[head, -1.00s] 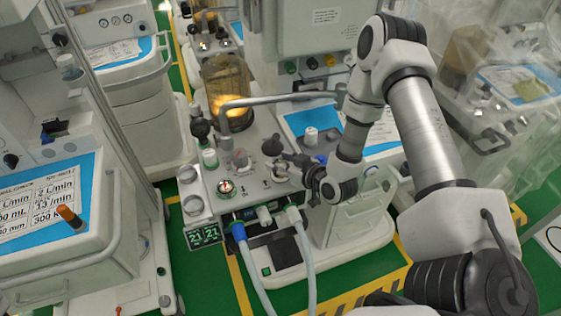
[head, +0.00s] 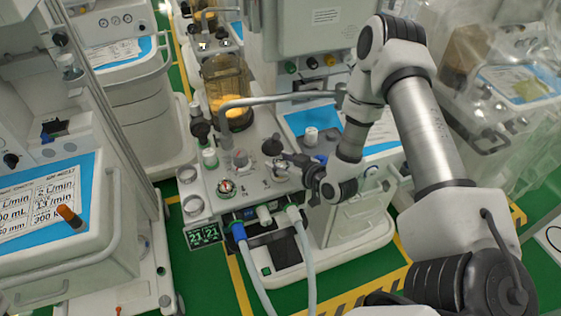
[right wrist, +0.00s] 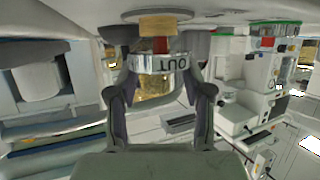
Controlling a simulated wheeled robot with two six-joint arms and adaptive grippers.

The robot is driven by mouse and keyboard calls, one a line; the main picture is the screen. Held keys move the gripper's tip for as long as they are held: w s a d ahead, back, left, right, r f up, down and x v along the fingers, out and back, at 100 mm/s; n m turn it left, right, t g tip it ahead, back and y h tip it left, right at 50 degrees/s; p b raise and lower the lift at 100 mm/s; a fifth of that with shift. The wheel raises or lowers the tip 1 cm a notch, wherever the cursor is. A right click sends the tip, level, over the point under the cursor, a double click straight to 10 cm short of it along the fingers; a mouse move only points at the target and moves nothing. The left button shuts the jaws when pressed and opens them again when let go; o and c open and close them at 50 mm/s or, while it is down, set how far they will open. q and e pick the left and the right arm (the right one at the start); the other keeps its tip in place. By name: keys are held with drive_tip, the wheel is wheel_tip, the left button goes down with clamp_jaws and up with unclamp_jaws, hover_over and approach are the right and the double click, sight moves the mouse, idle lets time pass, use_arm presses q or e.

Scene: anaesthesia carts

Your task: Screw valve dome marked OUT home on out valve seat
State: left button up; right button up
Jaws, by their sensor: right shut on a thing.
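The valve dome marked OUT (right wrist: 172,64) is a clear cup with a white band, and its lettering appears upside down in the right wrist view. My right gripper (right wrist: 160,90) is shut on it, a finger on each side. In the head view my right gripper (head: 284,167) is at the right part of the machine's top, and the dome is mostly hidden there. The out valve seat is hidden or too small to make out. Whether the dome touches it I cannot tell. My left gripper is not in view.
A second round fitting with red inside (head: 226,187) stands left of my gripper on the machine top. A grey pipe (head: 280,98) arches behind, near a bellows jar (head: 228,90). A blue-ended hose (head: 240,240) and a pale hose (head: 302,240) hang in front.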

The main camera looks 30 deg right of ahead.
drive_tip(key=shift+f+b, duration=0.9)
drive_tip(key=shift+f, duration=0.2)
drive_tip(key=o, duration=1.1)
drive_tip(key=shift+o, duration=0.2)
drive_tip(key=shift+s, duration=0.1)
drive_tip(key=v, duration=1.1)
drive_tip(key=shift+s+r, duration=0.2)
drive_tip(key=shift+s, duration=0.15)
